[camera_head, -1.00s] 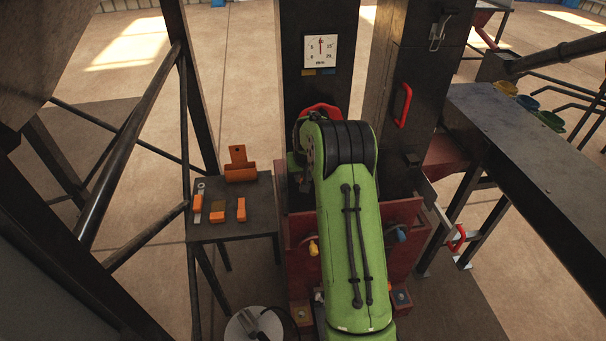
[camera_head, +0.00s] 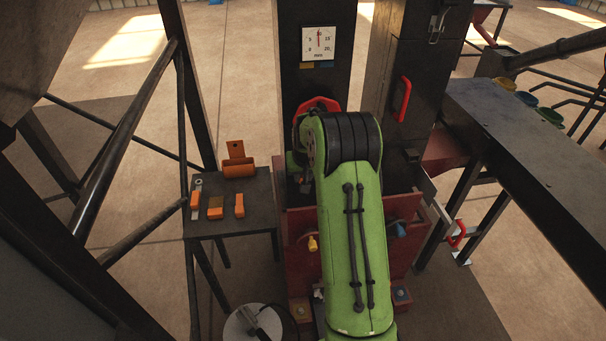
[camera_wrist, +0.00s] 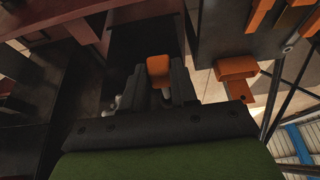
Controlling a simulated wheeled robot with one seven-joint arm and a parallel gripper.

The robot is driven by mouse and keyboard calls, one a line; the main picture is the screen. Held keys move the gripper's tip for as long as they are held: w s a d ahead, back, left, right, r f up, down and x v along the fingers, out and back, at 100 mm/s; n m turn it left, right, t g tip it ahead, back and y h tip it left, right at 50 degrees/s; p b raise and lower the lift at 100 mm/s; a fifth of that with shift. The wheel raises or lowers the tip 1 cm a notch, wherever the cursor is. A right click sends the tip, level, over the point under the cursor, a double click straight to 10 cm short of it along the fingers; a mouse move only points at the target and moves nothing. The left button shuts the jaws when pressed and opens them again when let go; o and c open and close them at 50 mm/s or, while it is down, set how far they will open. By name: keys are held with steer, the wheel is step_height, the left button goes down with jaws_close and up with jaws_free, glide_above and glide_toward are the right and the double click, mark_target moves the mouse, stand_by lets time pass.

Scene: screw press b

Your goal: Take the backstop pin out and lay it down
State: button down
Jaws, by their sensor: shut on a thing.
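My gripper (camera_wrist: 156,84) shows in the wrist view, its two dark fingers shut on an orange block-like piece (camera_wrist: 159,66). A small pale part shows below the orange between the fingers. I cannot tell for sure whether this piece is the backstop pin, nor whether its far end is free. In the head view my green arm hides the gripper and the held piece. The dark press with a red lower front (camera_head: 302,262) stands behind my arm. A yellow knob (camera_head: 312,244) shows left of my arm and a blue one (camera_head: 398,230) right of it.
A small dark side table (camera_head: 255,212) stands left of the press, with orange-handled pieces (camera_head: 215,208) and an orange holder (camera_head: 238,168) on it. Its front right part is bare. Dark frame bars (camera_head: 130,140) rise at left; a long grey bench (camera_head: 530,150) runs at right.

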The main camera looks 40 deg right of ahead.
steer(key=shift+s+a+b, duration=0.35)
steer(key=shift+s+b, duration=0.05)
steer(key=shift+s, duration=0.25)
steer(key=shift+s+a+b, duration=0.3)
steer(key=shift+s+b, duration=0.05)
steer(key=shift+s, duration=0.3)
